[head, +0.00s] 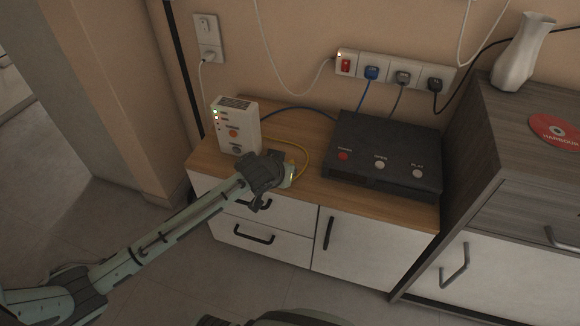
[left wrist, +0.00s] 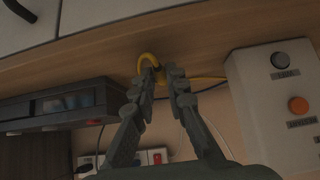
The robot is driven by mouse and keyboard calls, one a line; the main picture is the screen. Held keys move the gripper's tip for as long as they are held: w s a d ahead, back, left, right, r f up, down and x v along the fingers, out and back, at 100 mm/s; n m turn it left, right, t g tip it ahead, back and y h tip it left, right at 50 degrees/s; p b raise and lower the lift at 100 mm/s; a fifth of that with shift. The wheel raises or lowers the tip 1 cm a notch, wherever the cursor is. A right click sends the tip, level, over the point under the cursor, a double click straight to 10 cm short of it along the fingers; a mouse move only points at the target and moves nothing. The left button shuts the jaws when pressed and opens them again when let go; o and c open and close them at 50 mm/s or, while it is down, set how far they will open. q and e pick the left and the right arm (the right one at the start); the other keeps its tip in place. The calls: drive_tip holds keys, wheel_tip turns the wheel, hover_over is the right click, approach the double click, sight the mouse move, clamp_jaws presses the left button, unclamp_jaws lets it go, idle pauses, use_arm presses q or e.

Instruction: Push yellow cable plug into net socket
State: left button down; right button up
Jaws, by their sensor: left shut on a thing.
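The yellow cable (head: 306,160) curves over the wooden cabinet top from behind the white box to my left gripper (head: 288,172). In the left wrist view the yellow cable (left wrist: 149,58) loops at the fingertips of my left gripper (left wrist: 162,76), which is shut on the cable's plug end. The plug is mostly hidden between the fingers. The gripper is near the cabinet's front edge, right of the white box (head: 236,117), which also shows in the left wrist view (left wrist: 262,111). I cannot make out a net socket on the faces in view. My right gripper is out of view.
A black player (head: 384,146) stands right of the gripper on the wooden top (head: 312,190). A wall power strip (head: 387,73) holds blue, grey and black plugs. A blue cable (head: 300,108) runs behind the white box. A taller grey cabinet (head: 490,135) bounds the right side.

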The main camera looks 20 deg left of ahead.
use_arm(q)
drive_tip(key=shift+r+p, duration=0.3)
drive_tip(key=shift+r, duration=0.35)
wheel_tip(320, 180, up, 4)
drive_tip(key=shift+r, duration=0.1)
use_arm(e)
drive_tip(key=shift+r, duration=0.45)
